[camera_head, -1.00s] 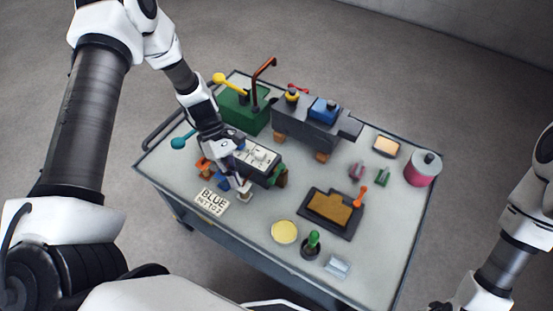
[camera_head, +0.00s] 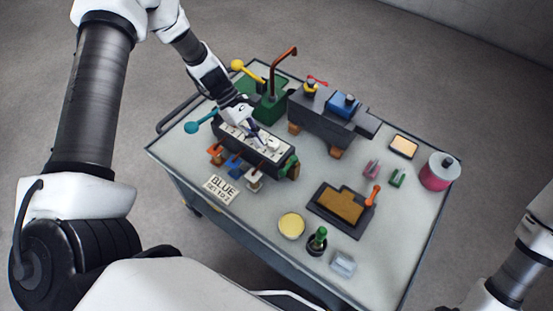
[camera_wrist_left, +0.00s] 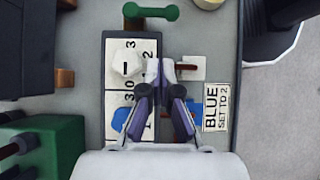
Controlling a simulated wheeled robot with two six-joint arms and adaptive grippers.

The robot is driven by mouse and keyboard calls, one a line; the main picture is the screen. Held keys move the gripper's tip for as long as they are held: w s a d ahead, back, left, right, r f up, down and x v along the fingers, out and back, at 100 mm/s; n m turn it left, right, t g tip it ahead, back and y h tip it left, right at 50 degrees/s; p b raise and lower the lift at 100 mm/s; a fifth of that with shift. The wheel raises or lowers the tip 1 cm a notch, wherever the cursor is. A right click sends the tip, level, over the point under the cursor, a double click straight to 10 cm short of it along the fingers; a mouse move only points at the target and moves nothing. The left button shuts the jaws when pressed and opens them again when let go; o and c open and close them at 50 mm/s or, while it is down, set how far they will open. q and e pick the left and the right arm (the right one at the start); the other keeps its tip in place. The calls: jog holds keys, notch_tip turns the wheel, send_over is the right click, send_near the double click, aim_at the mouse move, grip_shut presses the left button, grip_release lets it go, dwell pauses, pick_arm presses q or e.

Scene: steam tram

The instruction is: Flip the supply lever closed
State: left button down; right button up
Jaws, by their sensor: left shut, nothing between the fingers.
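A dark box with a white numbered top (camera_head: 226,132) stands at the table's left side. Along its front are an orange-brown handle (camera_head: 215,149), a blue handle (camera_head: 233,164) and a white handle (camera_head: 254,182); the white handle (camera_wrist_left: 193,68) also shows in the left wrist view. None is labelled as the supply lever. My left gripper (camera_head: 261,143) is shut and empty above the numbered top. In the wrist view, its tips (camera_wrist_left: 162,70) lie between a white dial knob (camera_wrist_left: 127,62) and the white handle. A blue knob (camera_wrist_left: 120,119) is partly hidden. My right gripper is outside the frame.
A teal-ball lever (camera_head: 191,127) sits left of the box. A green block with a yellow-ball lever (camera_head: 237,66) and a red pipe (camera_head: 273,68) stands behind. A "BLUE SET TO 2" card (camera_head: 222,188) lies in front.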

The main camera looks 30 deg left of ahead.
aim_at(276, 165)
pick_arm(q)
jog(key=x, duration=0.4)
jog(key=shift+f, duration=0.1)
jog(key=shift+s+d+f, duration=0.1)
jog(key=shift+d+f, duration=0.1)
jog(key=shift+d, duration=0.8)
jog(key=shift+s+d+f, duration=0.15)
jog(key=shift+d+f, duration=0.05)
jog(key=shift+d, duration=0.8)
